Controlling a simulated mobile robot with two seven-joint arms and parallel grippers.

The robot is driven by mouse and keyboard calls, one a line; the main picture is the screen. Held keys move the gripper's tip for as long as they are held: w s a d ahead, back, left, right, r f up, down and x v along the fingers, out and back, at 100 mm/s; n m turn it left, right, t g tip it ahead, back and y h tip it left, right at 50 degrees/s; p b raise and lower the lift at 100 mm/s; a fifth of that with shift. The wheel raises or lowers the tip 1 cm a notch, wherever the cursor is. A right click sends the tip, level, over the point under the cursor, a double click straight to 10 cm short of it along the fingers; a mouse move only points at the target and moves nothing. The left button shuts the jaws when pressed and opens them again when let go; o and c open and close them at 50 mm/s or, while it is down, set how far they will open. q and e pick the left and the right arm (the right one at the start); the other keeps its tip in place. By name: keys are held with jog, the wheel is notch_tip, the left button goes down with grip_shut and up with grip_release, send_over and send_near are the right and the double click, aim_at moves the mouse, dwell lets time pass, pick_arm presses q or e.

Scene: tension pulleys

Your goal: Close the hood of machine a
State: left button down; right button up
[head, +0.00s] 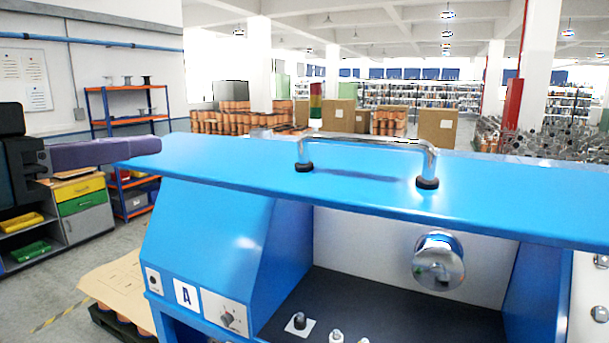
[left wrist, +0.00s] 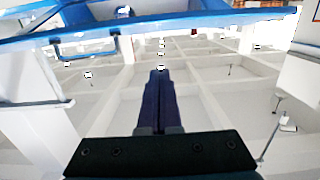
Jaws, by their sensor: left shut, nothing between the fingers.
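A chrome handle (head: 365,139) on two black feet stands on the hood. My left gripper (head: 158,146) comes in from the left, its purple fingers shut and empty. Its tips overlap the hood's left end in the head view; I cannot tell whether they touch. In the left wrist view the shut fingers (left wrist: 158,74) point toward the blue hood (left wrist: 200,22) and handle (left wrist: 85,48). My right gripper is not in view.
A chrome knob (head: 438,261) sits on the white inner wall. A signal lamp (head: 315,103) rises behind the hood. A drawer cabinet (head: 82,205) and an orange-blue shelf (head: 127,125) stand at left. A cardboard-topped pallet (head: 115,285) lies on the floor beside the machine.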

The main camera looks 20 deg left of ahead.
aim_at(201, 173)
pick_arm(q)
jog(key=w+f, duration=0.1)
jog(key=w, duration=0.2)
jog(key=w+f, duration=0.2)
jog(key=w+f+b, duration=0.1)
jog(key=w, duration=0.2)
jog(key=shift+w+d+f, duration=0.15)
jog(key=shift+w+f, duration=0.2)
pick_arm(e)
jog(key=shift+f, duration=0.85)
